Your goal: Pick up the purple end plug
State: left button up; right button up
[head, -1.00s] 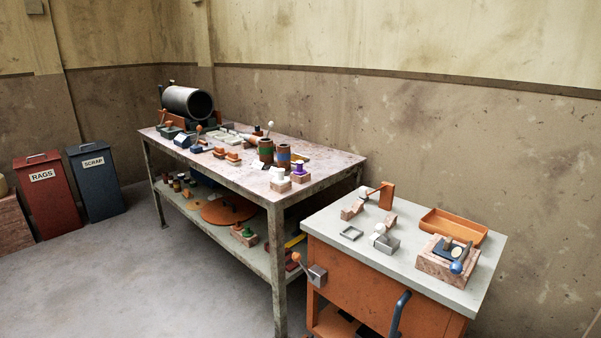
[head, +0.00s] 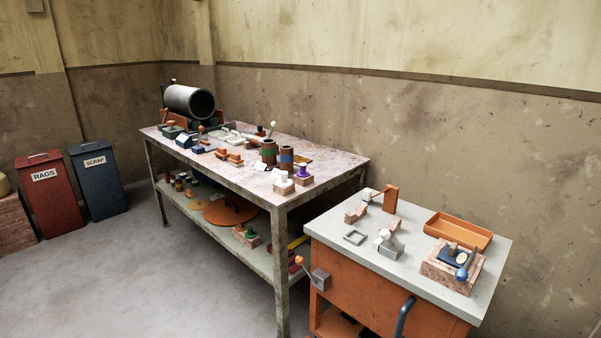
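The purple end plug (head: 303,170) sits on a small wooden block (head: 302,180) near the front right corner of the long workbench (head: 235,170). A white plug (head: 283,178) on a similar block stands just to its left. Neither of my grippers shows in the head view, and nothing is touching the purple plug.
Two brown pipe pieces with green (head: 268,152) and blue (head: 286,157) bands stand behind the plugs. An orange cart (head: 385,290) with a grey top stands close to the bench's right end, holding an orange tray (head: 458,230). Open floor (head: 150,280) lies in front of the bench.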

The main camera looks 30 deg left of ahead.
aim_at(302, 174)
jog(key=i+j, duration=0.2)
jog(key=j, duration=0.2)
jog(key=i+j+u, duration=0.1)
jog(key=i+j, duration=0.15)
jog(key=j, duration=0.15)
jog(key=i+j, duration=0.2)
jog(key=j, duration=0.2)
jog(key=i+j, duration=0.25)
jog(key=j, duration=0.15)
jog(key=u, duration=0.05)
